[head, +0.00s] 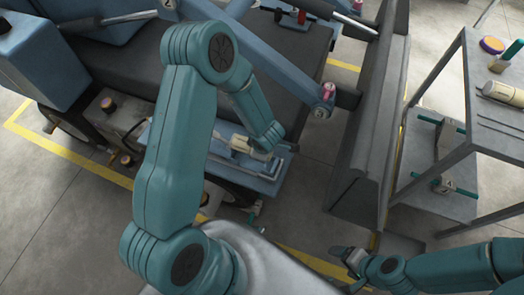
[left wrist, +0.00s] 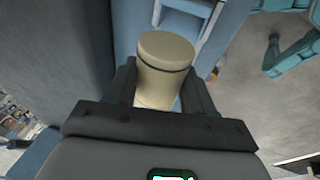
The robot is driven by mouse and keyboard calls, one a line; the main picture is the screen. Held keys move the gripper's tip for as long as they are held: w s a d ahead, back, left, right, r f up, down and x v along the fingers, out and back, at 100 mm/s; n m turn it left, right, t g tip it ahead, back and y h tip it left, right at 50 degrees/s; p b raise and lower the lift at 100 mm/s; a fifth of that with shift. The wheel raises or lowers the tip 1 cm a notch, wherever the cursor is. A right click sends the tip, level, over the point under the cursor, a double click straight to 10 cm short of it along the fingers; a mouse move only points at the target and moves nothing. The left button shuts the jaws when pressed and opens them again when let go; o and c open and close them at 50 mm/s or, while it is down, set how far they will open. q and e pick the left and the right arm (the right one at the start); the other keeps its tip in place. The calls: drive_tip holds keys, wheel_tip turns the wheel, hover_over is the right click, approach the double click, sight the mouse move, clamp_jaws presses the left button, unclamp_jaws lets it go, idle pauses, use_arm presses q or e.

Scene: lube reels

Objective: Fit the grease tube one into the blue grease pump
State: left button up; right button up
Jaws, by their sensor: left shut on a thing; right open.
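A cream cylinder with a dark ring, which looks like a grease tube (left wrist: 165,62), sits between the fingers of my left gripper (left wrist: 158,92). In the head view a cream piece of it (head: 240,143) shows beside the end of my left arm, over a blue tray-like step (head: 215,150); the fingers there are largely hidden. In the left wrist view a blue frame (left wrist: 190,22) lies beyond the tube. I cannot tell whether they touch, or which blue part is the grease pump. My right gripper (head: 345,255) is open and empty, low at the bottom right.
A grey shelf rack (head: 462,80) stands at the right, with another cream cylinder (head: 503,92) on top. Teal-ended grey parts (head: 440,185) lie on its lower shelf. A blue machine arm (head: 270,55) crosses at the back. Yellow lines mark the concrete floor.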

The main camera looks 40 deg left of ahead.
use_arm(q)
drive_tip(key=shift+w+f+b, duration=0.15)
drive_tip(key=shift+f+b, duration=0.45)
drive_tip(key=shift+f, duration=0.1)
drive_tip(key=shift+f+b, duration=0.9)
drive_tip(key=shift+b, duration=0.1)
drive_tip(key=shift+f+b, duration=0.55)
drive_tip(key=shift+f, duration=0.1)
drive_tip(key=shift+d+f+b, duration=0.1)
drive_tip(key=shift+f+b, duration=1.45)
drive_tip(key=shift+f, duration=0.4)
drive_tip(key=shift+s, duration=0.2)
